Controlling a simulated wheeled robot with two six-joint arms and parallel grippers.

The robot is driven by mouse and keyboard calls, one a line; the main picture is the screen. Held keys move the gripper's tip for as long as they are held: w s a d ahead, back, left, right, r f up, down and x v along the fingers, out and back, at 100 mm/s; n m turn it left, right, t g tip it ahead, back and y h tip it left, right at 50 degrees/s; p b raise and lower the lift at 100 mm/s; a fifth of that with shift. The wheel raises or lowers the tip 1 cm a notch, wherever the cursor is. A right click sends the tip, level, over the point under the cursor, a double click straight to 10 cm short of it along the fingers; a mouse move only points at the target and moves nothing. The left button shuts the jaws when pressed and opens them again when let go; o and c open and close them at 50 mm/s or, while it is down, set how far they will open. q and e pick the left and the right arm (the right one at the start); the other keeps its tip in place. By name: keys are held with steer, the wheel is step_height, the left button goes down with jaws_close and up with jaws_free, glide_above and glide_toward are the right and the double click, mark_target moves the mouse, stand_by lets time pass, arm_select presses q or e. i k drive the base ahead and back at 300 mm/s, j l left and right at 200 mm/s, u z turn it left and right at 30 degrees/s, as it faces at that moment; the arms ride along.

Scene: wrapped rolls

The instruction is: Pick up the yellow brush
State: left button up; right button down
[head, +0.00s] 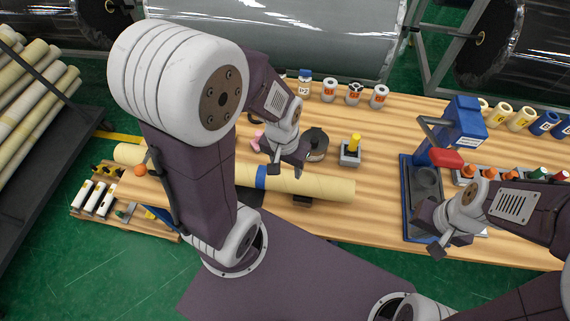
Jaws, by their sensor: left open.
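A yellow upright piece (355,142), which looks like the yellow brush, stands in a small grey holder (350,158) on the wooden bench. Its lower end is hidden in the holder. My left gripper (275,158) is open over the bench, left of the yellow piece and apart from it, just behind the long wrapped roll. A dark round object (316,142) sits between them. My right gripper (431,232) looks open and empty, over the front of the blue press stand at the right.
A cream roll (320,187) with a blue band lies along the bench front. A blue press (463,122) with a red part stands at right. Several labelled rolls (329,90) line the back edge. A pink object (256,138) is beside my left gripper. Bare wood surrounds the grey holder.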

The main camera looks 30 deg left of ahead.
mark_target(351, 151)
steer(key=u, duration=1.3)
steer(key=z, duration=1.15)
steer(key=l+u, duration=0.2)
steer(key=u, duration=0.3)
steer(key=l+u, duration=0.2)
steer(key=u, duration=0.3)
steer(key=k+l+u, duration=0.1)
steer(key=u, duration=0.4)
